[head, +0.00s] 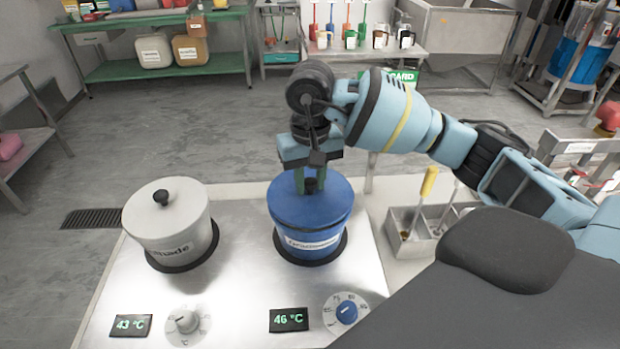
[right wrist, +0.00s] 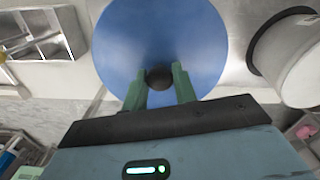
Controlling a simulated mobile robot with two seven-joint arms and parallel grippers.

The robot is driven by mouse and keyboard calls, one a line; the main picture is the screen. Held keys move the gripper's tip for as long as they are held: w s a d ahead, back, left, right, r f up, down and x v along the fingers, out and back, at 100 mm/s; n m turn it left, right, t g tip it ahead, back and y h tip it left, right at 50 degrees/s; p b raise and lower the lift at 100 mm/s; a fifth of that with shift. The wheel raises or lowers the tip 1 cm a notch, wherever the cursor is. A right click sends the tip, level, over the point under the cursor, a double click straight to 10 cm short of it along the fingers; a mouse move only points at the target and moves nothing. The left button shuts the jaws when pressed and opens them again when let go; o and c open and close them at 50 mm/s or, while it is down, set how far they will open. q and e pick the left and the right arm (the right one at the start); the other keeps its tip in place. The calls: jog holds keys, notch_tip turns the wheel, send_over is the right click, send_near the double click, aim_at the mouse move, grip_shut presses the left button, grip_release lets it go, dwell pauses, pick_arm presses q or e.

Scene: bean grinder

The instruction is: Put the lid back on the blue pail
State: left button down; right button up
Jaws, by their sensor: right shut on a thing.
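The blue pail (head: 283,228) stands on a dark ring on the right half of the steel heating plate, with a white label on its front. Its blue lid (head: 330,200) lies over the pail's mouth, about level. I see no clear gap at the rim, but cannot tell whether it is fully seated. My right gripper (head: 310,184) comes down from above, shut on the lid's dark knob (right wrist: 158,77). In the right wrist view, the lid (right wrist: 160,35) spreads around the knob and hides the pail beneath. My left gripper is not in view.
A white pot (head: 165,222) with its lid on stands left of the pail. Displays and dials line the plate's (head: 232,260) front. A metal holder (head: 415,238) with upright tools stands close on the right.

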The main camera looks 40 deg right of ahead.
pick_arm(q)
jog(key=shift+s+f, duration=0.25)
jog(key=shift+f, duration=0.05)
pick_arm(e)
jog(key=shift+f, duration=0.2)
dwell(1.1)
jog(key=o, duration=1.5)
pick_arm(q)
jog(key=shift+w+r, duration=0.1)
pick_arm(e)
jog(key=shift+r, duration=0.15)
jog(key=shift+r+p, duration=0.95)
jog(key=shift+r, duration=2.45)
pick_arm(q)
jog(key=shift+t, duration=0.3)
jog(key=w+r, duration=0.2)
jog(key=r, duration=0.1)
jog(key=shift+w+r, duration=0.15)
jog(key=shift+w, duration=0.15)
pick_arm(e)
grip_shut()
